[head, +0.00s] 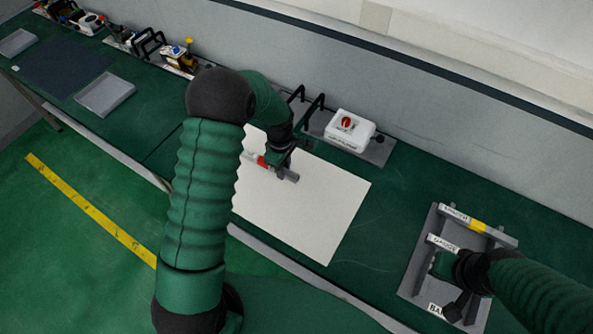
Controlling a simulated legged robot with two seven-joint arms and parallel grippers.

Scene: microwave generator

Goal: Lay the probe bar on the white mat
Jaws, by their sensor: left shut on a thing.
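The white mat (325,210) lies flat on the green bench in the middle of the head view. My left gripper (283,168) is over the mat's back left part, shut on a grey bar with a red band (262,160), taken as the probe bar. My arm hides part of the bar and the mat's left side. I cannot tell whether the bar touches the mat. My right gripper (447,284) is at the grey rack (418,266) at lower right; its jaw opening is unclear. A bar with a yellow band (478,226) lies across the rack's back.
A white box with a red knob (345,128) stands behind the mat, beside black handles (308,105). A grey tray (105,94), a dark mat (62,65) and several small devices are at the left. The bench is clear between the white mat and rack.

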